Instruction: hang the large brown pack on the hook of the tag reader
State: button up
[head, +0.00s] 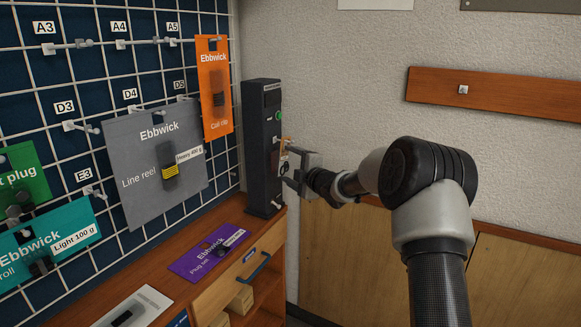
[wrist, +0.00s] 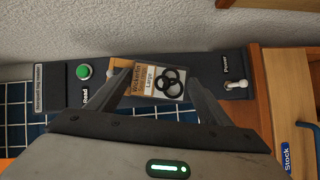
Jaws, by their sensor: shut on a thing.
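The tag reader (head: 262,175) is a dark upright box at the right end of the wooden bench. In the wrist view the reader (wrist: 205,68) shows a green button marked Read and a light switch marked Power. My gripper (head: 292,165) is at the reader's front, shut on the large brown pack (head: 284,155). In the wrist view the pack (wrist: 158,81) sits between the fingertips, with a "Large" label and black rings behind a clear window.
A wire grid (head: 80,140) with hooks and hanging packs, including a grey one (head: 155,160) and an orange one (head: 214,90), stands left of the reader. A purple pack (head: 208,252) and a white card (head: 135,308) lie on the bench (head: 160,262). The wall at right is mostly bare.

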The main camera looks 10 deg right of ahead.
jog(key=o, duration=1.2)
jog(key=shift+r, duration=0.1)
